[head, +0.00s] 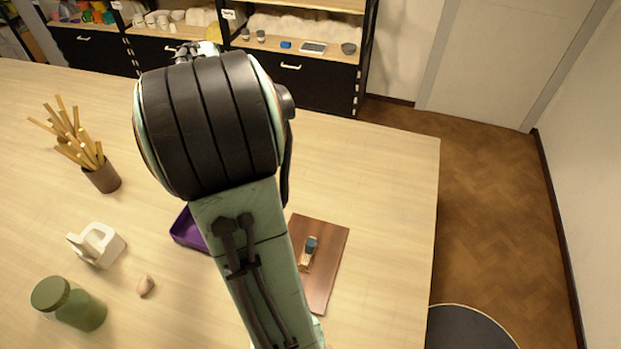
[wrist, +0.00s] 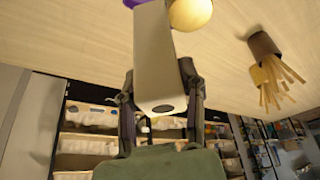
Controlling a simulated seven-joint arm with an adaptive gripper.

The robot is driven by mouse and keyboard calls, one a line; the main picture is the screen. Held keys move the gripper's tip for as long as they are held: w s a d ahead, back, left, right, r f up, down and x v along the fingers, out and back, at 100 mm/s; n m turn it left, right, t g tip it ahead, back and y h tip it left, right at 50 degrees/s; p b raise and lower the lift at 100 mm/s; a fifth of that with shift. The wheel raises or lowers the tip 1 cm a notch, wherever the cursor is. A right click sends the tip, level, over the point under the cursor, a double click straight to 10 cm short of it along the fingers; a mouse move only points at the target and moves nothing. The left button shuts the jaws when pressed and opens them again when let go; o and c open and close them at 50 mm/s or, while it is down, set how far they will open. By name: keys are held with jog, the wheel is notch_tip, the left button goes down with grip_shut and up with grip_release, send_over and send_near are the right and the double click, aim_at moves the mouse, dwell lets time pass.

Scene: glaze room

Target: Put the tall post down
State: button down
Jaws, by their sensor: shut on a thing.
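In the wrist view, a tall pale grey post (wrist: 158,55) stands out between the fingers of my gripper (wrist: 160,95). The gripper is shut on it, one finger on each side, near the end with a dark round hole. The post's other end points toward the table at the top of the picture; I cannot tell whether it touches the table. In the head view my arm hides the post and most of the gripper.
A purple tray (head: 187,230) is partly behind my arm. A brown board (head: 328,265) bears a small blue-topped piece (head: 309,247). At left stand a cup of sticks (head: 103,179), a white holder (head: 110,243), a green jar (head: 85,312) and a small pinkish lump (head: 145,285). A yellow ball (wrist: 192,12) is beside the post.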

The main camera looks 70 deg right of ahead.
jog(key=s+d+m+g+h, duration=0.1)
jog(key=s+d+m+g, duration=0.1)
jog(key=s+m, duration=0.5)
jog(key=s+d+m+g+h, duration=0.1)
jog(key=s+d+m, duration=0.2)
jog(key=s, duration=0.8)
jog(key=shift+w+d+f, duration=0.65)
jog(key=shift+d+f, duration=1.6)
jog(key=shift+f, duration=0.75)
jog(key=shift+w+d+f, duration=0.6)
jog(key=shift+d+f, duration=1.6)
jog(key=shift+f, duration=0.75)
jog(key=shift+w+d+f, duration=0.65)
jog(key=shift+d+f, duration=1.6)
jog(key=shift+f, duration=0.75)
jog(key=shift+f, duration=0.1)
jog(key=c, duration=0.6)
grip_release()
jog(key=shift+c, duration=0.2)
